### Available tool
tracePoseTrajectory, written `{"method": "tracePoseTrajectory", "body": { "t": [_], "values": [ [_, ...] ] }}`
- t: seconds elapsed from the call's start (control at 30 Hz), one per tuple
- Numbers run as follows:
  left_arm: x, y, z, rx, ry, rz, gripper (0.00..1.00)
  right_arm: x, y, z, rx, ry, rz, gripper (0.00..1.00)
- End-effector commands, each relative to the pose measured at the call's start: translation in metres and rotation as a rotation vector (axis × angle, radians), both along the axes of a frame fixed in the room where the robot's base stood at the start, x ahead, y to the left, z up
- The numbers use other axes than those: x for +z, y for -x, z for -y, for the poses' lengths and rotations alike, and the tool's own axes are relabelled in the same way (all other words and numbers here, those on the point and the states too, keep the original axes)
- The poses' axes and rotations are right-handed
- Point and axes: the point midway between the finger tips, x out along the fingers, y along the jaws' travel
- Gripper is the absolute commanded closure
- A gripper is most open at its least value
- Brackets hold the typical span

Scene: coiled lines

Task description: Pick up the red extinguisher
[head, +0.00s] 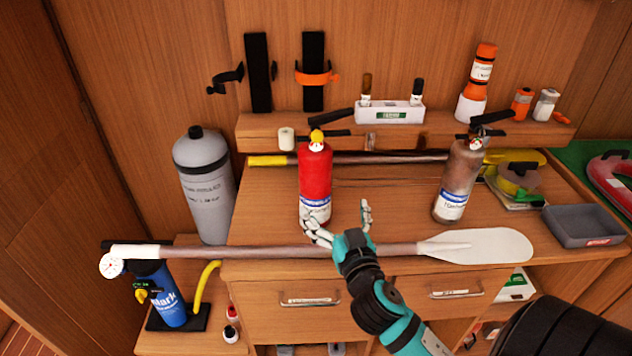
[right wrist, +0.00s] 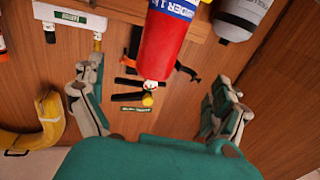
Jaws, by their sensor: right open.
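The red extinguisher (head: 315,180) stands upright on the wooden bench, with a yellow part and a black handle at its top. In the right wrist view the red extinguisher (right wrist: 172,42) appears upside down, between and beyond the fingers. My right gripper (head: 336,213) is open and empty, at the front right of the extinguisher's lower part. One finger overlaps the label's lower edge in the head view; I cannot tell whether it touches. The right wrist view shows the gripper's two fingers (right wrist: 155,78) spread wide. My left gripper is not in view.
A paddle (head: 470,246) lies across the bench's front edge, passing behind my right wrist. A brownish-grey extinguisher (head: 457,185) stands to the right, and a grey cylinder (head: 205,180) to the left. A shelf (head: 270,124) runs behind. Bare bench top lies between the two extinguishers.

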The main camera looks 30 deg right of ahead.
Motion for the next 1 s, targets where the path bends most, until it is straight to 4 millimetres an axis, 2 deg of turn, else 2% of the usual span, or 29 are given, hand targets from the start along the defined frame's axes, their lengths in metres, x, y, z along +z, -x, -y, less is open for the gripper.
{"method": "tracePoseTrajectory", "body": {
  "t": [0.1, 0.33, 0.43, 0.67, 0.83, 1.0],
  "values": [
    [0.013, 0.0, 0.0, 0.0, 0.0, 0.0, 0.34, 0.005, -0.027, 0.009, 0.0, 0.005, -0.001, 0.0],
    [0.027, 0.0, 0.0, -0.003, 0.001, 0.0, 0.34, 0.004, -0.072, 0.024, -0.002, 0.003, -0.002, 0.0],
    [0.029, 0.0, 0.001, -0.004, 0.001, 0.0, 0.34, 0.002, -0.084, 0.028, -0.001, 0.001, -0.003, 0.0],
    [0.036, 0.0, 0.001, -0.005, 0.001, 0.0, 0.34, 0.003, -0.098, 0.033, -0.001, 0.002, -0.004, 0.0],
    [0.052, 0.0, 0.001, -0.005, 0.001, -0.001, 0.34, 0.008, -0.123, 0.041, -0.001, 0.003, -0.004, 0.0],
    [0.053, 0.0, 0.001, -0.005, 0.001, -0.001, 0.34, 0.004, -0.139, 0.046, -0.001, 0.001, -0.004, 0.0]
  ]
}}
